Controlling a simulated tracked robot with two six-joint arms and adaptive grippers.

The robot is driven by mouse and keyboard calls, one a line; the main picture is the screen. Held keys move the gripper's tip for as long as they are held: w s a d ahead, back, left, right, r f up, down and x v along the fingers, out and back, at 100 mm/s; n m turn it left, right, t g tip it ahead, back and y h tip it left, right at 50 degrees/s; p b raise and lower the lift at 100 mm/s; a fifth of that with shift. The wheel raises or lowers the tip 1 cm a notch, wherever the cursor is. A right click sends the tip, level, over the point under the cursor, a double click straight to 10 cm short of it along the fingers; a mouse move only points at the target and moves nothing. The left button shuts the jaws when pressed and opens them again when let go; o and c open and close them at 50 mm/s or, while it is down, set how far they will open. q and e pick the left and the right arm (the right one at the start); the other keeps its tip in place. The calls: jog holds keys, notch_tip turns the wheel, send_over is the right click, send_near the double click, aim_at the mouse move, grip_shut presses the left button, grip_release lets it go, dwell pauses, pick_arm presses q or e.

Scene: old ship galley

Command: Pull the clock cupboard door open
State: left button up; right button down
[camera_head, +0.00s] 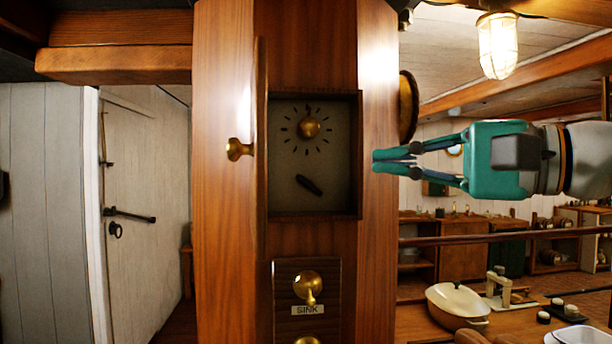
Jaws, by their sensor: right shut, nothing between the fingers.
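The clock cupboard (315,213) is a square recess in a wooden column. Its wooden door (261,220) stands open, swung out at the left side and seen almost edge-on. The door's brass knob (238,149) points left. Inside the recess is a grey panel with a ring of dark marks, a brass knob (308,127) and a small dark elongated piece (309,185). My right gripper (378,161), teal, comes in from the right, shut and empty. Its fingertips overlap the column's right part in the picture, apart from the door and its knob. My left gripper is out of view.
Below the cupboard is a panel with a brass lever (308,287) and a "SINK" label (308,310). A lit caged lamp (498,46) hangs at the upper right. A counter at the lower right holds a pan (457,302). A white door (145,200) is at the left.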

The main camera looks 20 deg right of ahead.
aim_at(245, 152)
jog(key=s+a+p+x, duration=0.1)
jog(key=a+p+x, duration=0.1)
jog(key=x, duration=1)
jog(key=shift+a+p, duration=0.35)
